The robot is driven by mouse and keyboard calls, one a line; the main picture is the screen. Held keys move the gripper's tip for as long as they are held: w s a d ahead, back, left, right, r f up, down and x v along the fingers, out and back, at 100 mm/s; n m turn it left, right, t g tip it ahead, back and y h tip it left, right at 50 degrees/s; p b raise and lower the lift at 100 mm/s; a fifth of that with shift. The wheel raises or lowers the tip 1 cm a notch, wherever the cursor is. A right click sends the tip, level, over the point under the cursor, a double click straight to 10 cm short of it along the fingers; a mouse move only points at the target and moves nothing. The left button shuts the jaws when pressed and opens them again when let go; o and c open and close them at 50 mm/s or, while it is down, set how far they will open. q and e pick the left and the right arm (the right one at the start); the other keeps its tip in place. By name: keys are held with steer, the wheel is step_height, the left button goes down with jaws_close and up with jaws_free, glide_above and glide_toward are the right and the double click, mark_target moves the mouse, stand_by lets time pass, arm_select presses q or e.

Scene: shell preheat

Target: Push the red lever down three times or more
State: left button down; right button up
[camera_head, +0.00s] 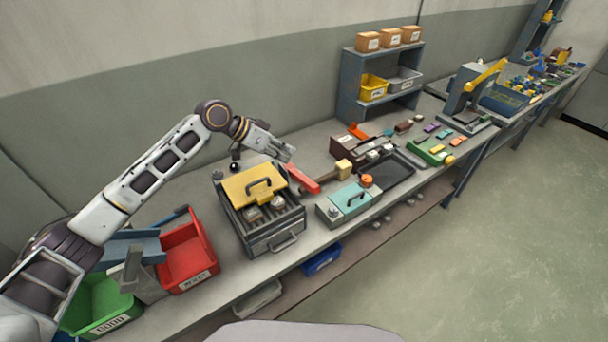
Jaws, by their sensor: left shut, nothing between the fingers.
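A red bar (302,179), which looks like the red lever, slopes down to the right beside the grey metal box. My left gripper (288,156) is shut and empty. In the picture its fingertips are just above the upper end of the red bar; I cannot tell whether they touch it. My right gripper is not in view.
A red bin (188,252) and a green bin (103,303) stand at the left. A mallet (342,167) and a teal box (350,201) lie to the right. A shelf (348,83) stands at the back. The floor in front is clear.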

arm_select(q)
steer(key=shift+r, duration=0.1)
stand_by(0.5)
glide_above(309, 184)
steer(key=w, duration=0.1)
steer(key=f, duration=0.7)
steer(key=shift+a+f+b, duration=0.1)
steer(key=shift+a+b, duration=0.2)
steer(key=shift+s+d+f+b, duration=0.1)
steer(key=shift+s+f+b, duration=0.1)
steer(key=shift+f+b, duration=0.6)
steer(key=shift+s+d+f+b, duration=0.15)
steer(key=shift+f+b, duration=0.45)
steer(key=shift+f, duration=0.4)
